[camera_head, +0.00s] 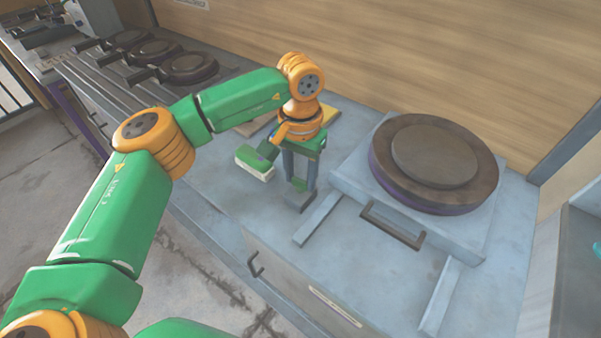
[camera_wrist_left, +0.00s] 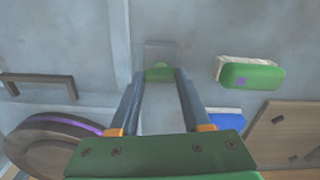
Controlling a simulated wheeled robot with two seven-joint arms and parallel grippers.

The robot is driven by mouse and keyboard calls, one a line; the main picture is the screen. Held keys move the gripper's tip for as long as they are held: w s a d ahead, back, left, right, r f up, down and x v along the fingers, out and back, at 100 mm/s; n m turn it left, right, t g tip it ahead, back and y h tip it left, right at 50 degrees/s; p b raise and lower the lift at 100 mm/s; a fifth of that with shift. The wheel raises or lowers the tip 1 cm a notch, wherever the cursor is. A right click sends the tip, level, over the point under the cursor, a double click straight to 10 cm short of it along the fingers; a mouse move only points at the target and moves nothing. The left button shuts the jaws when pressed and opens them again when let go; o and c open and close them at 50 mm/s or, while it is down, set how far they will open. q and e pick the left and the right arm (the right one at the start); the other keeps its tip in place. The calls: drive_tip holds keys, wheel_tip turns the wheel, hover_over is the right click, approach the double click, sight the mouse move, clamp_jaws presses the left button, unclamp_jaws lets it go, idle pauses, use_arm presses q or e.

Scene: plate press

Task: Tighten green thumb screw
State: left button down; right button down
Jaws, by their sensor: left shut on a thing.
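The green thumb screw (camera_head: 299,184) sits on a small grey block (camera_head: 298,203) on the pale metal worktop. My left gripper (camera_head: 300,188) points down at it, with one finger on each side. In the left wrist view, the screw's green head (camera_wrist_left: 160,72) lies between the fingertips of my left gripper (camera_wrist_left: 160,76), and the block (camera_wrist_left: 160,50) shows just beyond. The gripper is shut on the screw. The screw's lower part is hidden. My right gripper is in neither view.
The round press plate (camera_head: 434,160) stands to the right, with a dark handle (camera_head: 392,225) in front. A green-and-white block (camera_head: 255,163) lies close to the gripper's left. A wooden board (camera_wrist_left: 285,130) lies nearby. Several dark pans (camera_head: 188,69) sit at the back left.

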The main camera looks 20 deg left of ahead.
sight(300, 180)
use_arm(q)
drive_tip(key=shift+m, duration=0.8)
drive_tip(key=shift+c, duration=1.8)
unclamp_jaws()
wheel_tip(300, 180, up, 7)
drive_tip(key=shift+s+r, duration=0.1)
